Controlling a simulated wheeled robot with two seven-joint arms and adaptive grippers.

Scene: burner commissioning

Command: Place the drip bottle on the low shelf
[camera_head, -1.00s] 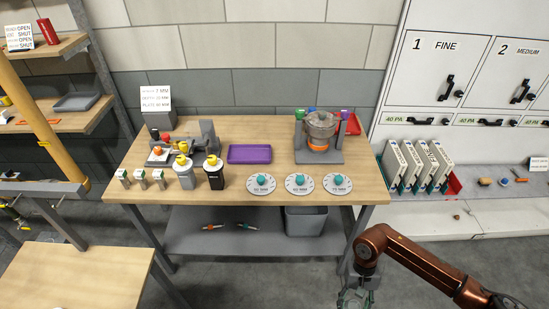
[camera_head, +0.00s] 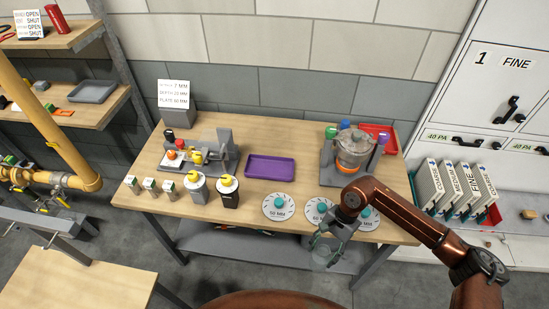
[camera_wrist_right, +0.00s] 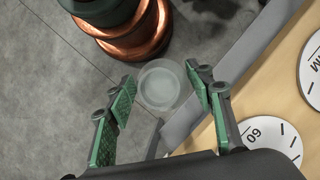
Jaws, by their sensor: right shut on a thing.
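The drip bottle (camera_head: 323,258) looks like a clear, see-through round vessel. My right gripper (camera_head: 328,243) is shut on it, in front of the workbench's front edge at the right. In the right wrist view the bottle (camera_wrist_right: 163,86) shows as a pale translucent circle between the fingers of the gripper (camera_wrist_right: 165,100). The low shelf (camera_head: 250,250) is the grey board under the workbench; the bench top hides much of it. The bottle overlaps the shelf's right part in the head view; I cannot tell the gap between them. My left gripper is out of view.
The wooden workbench (camera_head: 300,225) carries a purple tray (camera_head: 270,167), several bottles and blocks, numbered discs (camera_head: 279,207) and a glass bowl stand (camera_head: 352,155). Discs lie close to my right arm. A second wooden table (camera_head: 75,275) stands at the lower left.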

